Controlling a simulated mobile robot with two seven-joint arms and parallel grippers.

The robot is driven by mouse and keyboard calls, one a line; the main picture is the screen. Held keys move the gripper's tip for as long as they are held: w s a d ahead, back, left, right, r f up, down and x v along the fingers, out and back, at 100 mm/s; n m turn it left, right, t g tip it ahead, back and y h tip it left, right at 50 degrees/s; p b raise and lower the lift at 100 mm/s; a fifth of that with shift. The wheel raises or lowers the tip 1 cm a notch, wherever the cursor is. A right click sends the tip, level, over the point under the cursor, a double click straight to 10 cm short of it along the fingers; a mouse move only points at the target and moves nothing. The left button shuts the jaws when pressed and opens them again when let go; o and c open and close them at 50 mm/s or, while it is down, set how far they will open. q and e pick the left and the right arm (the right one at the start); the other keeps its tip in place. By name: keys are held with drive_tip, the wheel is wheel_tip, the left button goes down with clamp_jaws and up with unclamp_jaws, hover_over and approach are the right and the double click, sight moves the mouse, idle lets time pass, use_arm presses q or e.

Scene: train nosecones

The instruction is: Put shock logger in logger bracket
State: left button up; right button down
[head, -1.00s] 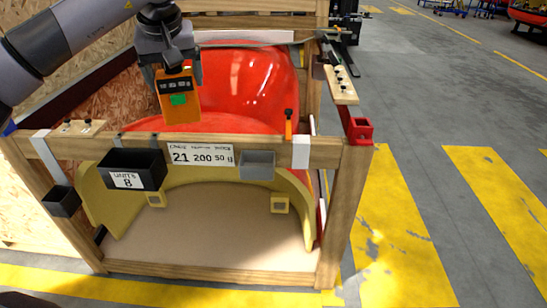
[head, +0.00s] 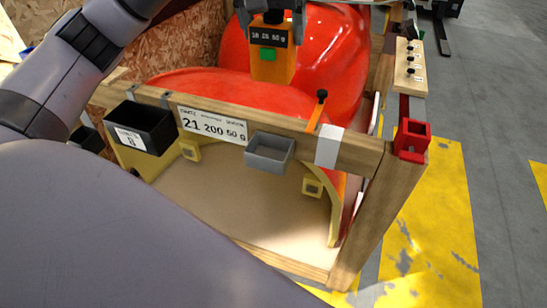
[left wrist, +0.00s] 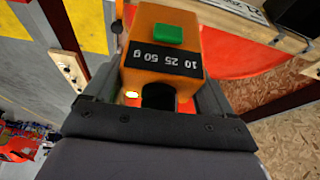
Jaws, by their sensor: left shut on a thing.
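The shock logger is an orange box (head: 272,62) with a black "10 25 50 g" label and a green patch. My left gripper (head: 272,22) is shut on its upper end and holds it in the air behind the crate's front rail. In the left wrist view the logger (left wrist: 160,62) sits between the fingers of the left gripper (left wrist: 155,98). A grey open-topped holder (head: 270,152), which looks like the logger bracket, is fixed to the front rail below the logger. It looks empty. My right gripper is not in view.
The wooden crate (head: 365,150) holds a red nosecone (head: 325,65). On the front rail are a black bin (head: 142,128), a white number sign (head: 212,126) and an orange strap with a black knob (head: 318,112). A red socket (head: 411,140) is at the right corner.

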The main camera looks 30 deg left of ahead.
use_arm(q)
drive_tip(key=shift+s+d+f+m+b, duration=0.15)
drive_tip(key=shift+s+f, duration=0.05)
drive_tip(key=shift+s, duration=0.2)
drive_tip(key=shift+s+d+f+m+b, duration=0.1)
drive_tip(key=shift+s+f+m+b, duration=0.05)
drive_tip(key=shift+s, duration=0.25)
drive_tip(key=shift+s+f+b, duration=0.15)
drive_tip(key=shift+f+b, duration=0.6)
drive_tip(key=shift+f, duration=9.1)
drive_tip(key=shift+f, duration=0.15)
drive_tip(key=o, duration=1.1)
drive_tip(key=shift+o, duration=0.3)
